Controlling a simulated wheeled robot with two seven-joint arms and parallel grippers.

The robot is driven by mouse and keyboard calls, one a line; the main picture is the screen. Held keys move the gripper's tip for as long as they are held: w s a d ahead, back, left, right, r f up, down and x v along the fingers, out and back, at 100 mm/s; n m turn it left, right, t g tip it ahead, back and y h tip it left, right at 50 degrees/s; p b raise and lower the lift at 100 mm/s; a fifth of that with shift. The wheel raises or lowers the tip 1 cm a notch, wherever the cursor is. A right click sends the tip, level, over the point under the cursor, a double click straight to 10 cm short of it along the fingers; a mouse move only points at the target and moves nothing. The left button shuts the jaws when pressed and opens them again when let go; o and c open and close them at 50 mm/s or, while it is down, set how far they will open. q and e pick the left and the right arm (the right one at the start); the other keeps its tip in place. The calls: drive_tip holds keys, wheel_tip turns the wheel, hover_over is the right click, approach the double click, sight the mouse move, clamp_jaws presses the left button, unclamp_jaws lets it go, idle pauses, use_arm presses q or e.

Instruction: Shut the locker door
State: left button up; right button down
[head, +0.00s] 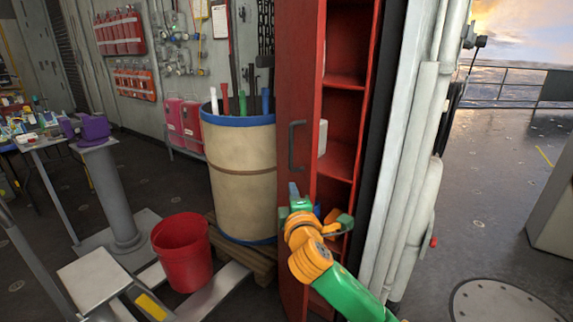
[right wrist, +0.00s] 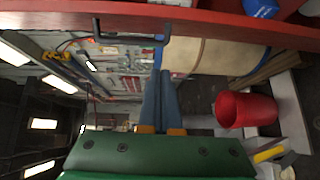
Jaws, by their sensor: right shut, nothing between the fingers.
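The red locker door (head: 299,60) stands open at the left of the red locker (head: 344,110), whose shelves show. The door's dark handle (head: 293,146) is on the side facing me; in the right wrist view the handle (right wrist: 130,38) and red door (right wrist: 200,20) run along the top. My right gripper (head: 294,190) is shut and empty. In the head view it overlaps the door just below the handle; in the right wrist view its shut fingers (right wrist: 161,85) point towards the handle. I cannot tell whether they touch the door. My left gripper is not in view.
A tan drum (head: 243,175) with a blue rim stands left of the door on a pallet. A red bucket (head: 182,250) stands on the floor nearby. A blue thing (right wrist: 260,8) shows beyond the door's edge. Pale pipes (head: 412,160) run right of the locker.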

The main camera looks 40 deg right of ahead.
wheel_tip(320, 180, up, 2)
drive_tip(key=r, duration=0.1)
drive_tip(key=p, duration=0.2)
approach(304, 162)
drive_tip(key=shift+t, duration=0.3)
drive_tip(key=w, duration=0.1)
drive_tip(key=w+d+r, duration=0.1)
drive_tip(key=w, duration=0.1)
drive_tip(key=w+d+r, duration=0.1)
drive_tip(key=shift+w+d, duration=0.1)
drive_tip(key=shift+w, duration=0.1)
